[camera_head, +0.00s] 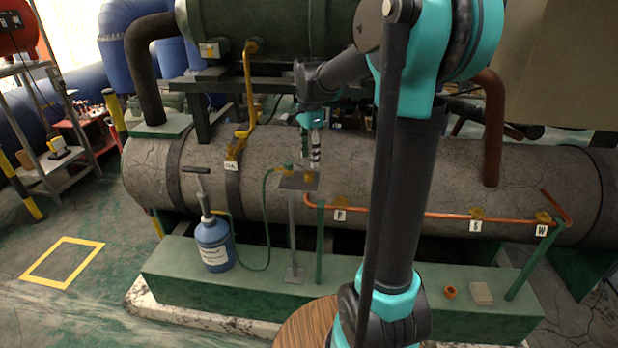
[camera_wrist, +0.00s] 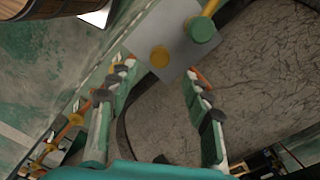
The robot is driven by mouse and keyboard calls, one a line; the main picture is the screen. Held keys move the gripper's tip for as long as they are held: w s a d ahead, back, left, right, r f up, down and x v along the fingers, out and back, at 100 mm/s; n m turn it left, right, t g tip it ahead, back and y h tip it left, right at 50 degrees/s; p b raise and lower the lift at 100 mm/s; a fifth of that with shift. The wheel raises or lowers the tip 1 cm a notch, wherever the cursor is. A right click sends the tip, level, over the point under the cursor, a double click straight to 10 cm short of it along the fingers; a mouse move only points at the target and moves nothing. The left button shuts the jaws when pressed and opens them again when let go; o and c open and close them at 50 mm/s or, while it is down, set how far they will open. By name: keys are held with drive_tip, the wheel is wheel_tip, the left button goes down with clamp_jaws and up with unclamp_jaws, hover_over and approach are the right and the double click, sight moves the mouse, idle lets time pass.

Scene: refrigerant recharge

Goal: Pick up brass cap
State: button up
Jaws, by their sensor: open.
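The brass cap (camera_wrist: 159,57) shows in the wrist view as a small round yellow piece on a grey plate (camera_wrist: 172,38). In the head view the cap (camera_head: 309,176) is a small yellow spot on top of the plate stand (camera_head: 292,184). My gripper (camera_head: 314,164) points down just above it, its fingers partly covering that spot. In the wrist view my gripper (camera_wrist: 162,72) is open, with one finger to each side of the cap's line and nothing between them. I cannot tell the exact height gap.
A green-ended brass fitting (camera_wrist: 202,28) stands on the plate beside the cap, with a green hose (camera_head: 267,215) running to a blue cylinder (camera_head: 213,243). A large grey pipe (camera_head: 420,170) lies close behind. An orange ring (camera_head: 450,291) and a pale block (camera_head: 481,294) lie on the green base.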

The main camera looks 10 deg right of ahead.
sight(309, 173)
drive_tip(key=shift+f, duration=2.7)
drive_tip(key=shift+c, duration=0.2)
clamp_jaws()
